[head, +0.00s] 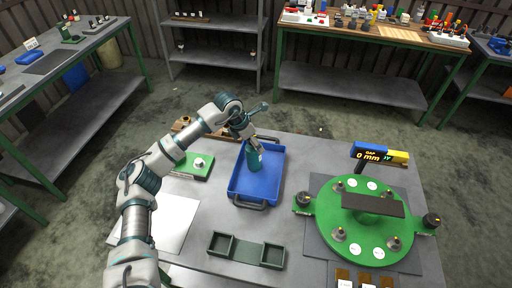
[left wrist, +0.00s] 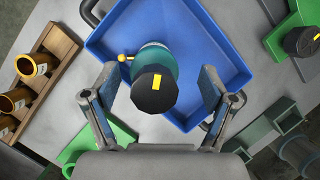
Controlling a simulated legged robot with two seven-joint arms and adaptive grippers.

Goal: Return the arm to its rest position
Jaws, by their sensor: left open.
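My left arm (head: 170,150) comes in from the left and reaches over the table. Its gripper (head: 262,128) is open above a blue tray (head: 240,190). A teal bottle (head: 254,160) stands in the tray, below the gripper. In the left wrist view the bottle's black cap (left wrist: 154,92), with a yellow mark, shows between the two spread fingers of the gripper (left wrist: 157,76). The fingers look apart from it on both sides. My right gripper is in neither view.
A wooden rack with brown bottles (left wrist: 35,65) is left of the tray. A green disc fixture (head: 365,235) with a gap display (head: 380,154) stands at the right. A dark green two-pocket holder (head: 246,250) is in front. Shelves and benches line the back.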

